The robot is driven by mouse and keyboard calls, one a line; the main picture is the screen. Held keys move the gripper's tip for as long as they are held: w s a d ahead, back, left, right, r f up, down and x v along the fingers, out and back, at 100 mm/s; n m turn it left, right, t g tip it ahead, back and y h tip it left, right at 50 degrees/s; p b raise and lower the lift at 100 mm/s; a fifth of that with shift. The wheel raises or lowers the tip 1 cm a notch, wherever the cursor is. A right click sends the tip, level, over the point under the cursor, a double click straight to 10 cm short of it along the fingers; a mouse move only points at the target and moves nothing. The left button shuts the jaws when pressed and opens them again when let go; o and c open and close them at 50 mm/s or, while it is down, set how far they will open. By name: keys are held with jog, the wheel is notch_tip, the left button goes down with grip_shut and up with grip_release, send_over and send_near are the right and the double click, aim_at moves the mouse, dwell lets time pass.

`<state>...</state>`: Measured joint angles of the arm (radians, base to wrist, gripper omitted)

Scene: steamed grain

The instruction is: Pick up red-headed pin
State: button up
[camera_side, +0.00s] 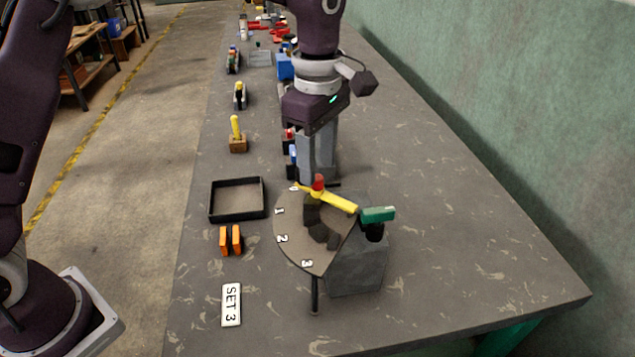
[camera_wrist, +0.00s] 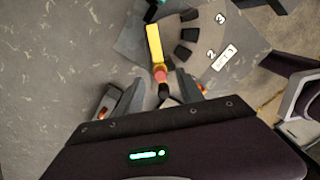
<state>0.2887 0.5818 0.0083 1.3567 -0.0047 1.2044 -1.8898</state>
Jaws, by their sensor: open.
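The red-headed pin (camera_side: 318,182) stands at the dial, beside the yellow lever (camera_side: 338,201). In the wrist view its red head (camera_wrist: 160,74) shows at the lower end of the yellow lever (camera_wrist: 154,44). My gripper (camera_wrist: 165,92) is open, with one finger on each side below the red head. In the side view my gripper (camera_side: 318,178) points down just behind the pin, and its fingertips are partly hidden by the dial and pin. I cannot tell from these views whether a finger touches the pin.
The numbered dial (camera_side: 290,222) is fixed to a grey block (camera_side: 358,268) with a green handle (camera_side: 378,214). A black tray (camera_side: 238,218), orange blocks (camera_side: 231,240) and a "SET 3" sign (camera_side: 231,305) lie left. A yellow peg on a wooden block (camera_side: 238,143) stands behind. The table's right side is clear.

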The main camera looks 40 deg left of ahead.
aim_at(317, 177)
notch_tip(317, 177, down, 2)
jog(key=shift+f, duration=0.25)
grip_shut()
notch_tip(317, 177, up, 10)
dwell(0.4)
